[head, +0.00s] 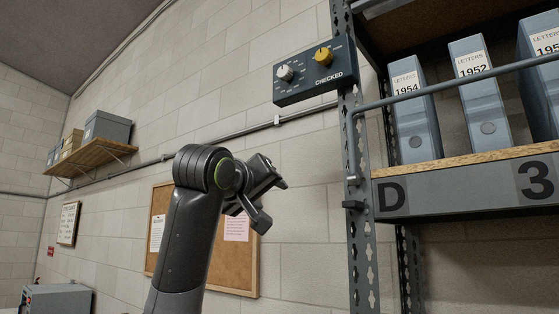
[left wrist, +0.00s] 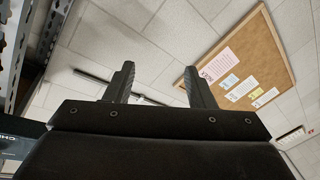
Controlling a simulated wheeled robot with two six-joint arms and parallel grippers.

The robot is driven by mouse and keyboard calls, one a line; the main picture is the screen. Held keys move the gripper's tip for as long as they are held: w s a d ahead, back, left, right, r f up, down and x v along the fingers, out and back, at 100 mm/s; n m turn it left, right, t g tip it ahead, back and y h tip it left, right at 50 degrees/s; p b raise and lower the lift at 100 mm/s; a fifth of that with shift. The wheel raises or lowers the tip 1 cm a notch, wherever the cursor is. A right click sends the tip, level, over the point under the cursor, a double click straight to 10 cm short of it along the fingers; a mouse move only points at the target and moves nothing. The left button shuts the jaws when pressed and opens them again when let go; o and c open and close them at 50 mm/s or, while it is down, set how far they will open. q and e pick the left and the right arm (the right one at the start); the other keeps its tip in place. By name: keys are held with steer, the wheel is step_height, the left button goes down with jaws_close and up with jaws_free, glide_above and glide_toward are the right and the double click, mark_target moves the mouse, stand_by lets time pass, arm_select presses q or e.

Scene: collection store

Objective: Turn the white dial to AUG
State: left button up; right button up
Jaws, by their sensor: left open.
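The white dial (head: 285,72) is on the left of a dark panel (head: 315,90) marked CHECKED, fixed to the shelf post. A yellow dial (head: 323,56) is to its right. The small labels around the white dial are too small to read. My left gripper (head: 273,203) is open and empty, below and apart from the panel. In the left wrist view its two fingers (left wrist: 160,88) stand apart with nothing between them. A corner of the panel (left wrist: 10,143) shows at the left edge there. My right gripper is not in view.
A metal shelf post (head: 362,235) and a shelf with grey letter files (head: 408,110) are on the right. A rail (head: 235,136) runs along the wall below the panel. A cork board (head: 250,262) hangs behind my left arm. A small wooden shelf (head: 90,155) is at far left.

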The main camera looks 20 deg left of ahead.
arm_select(q)
steer(key=s+r+t+h, duration=0.1)
steer(key=s+r, duration=0.7)
steer(key=r, duration=0.3)
steer(key=n+t+h, duration=0.1)
steer(key=t, duration=0.1)
glide_toward(282, 72)
steer(key=p+x, duration=0.7)
steer(key=p, duration=0.3)
steer(key=shift+s+r, duration=0.1)
steer(key=shift+r, duration=0.05)
steer(key=shift+w+d+p, duration=0.15)
steer(key=shift+w+p, duration=0.4)
steer(key=shift+w, duration=0.25)
steer(key=shift+c, duration=0.3)
steer(key=c, duration=0.9)
steer(key=shift+h, duration=0.4)
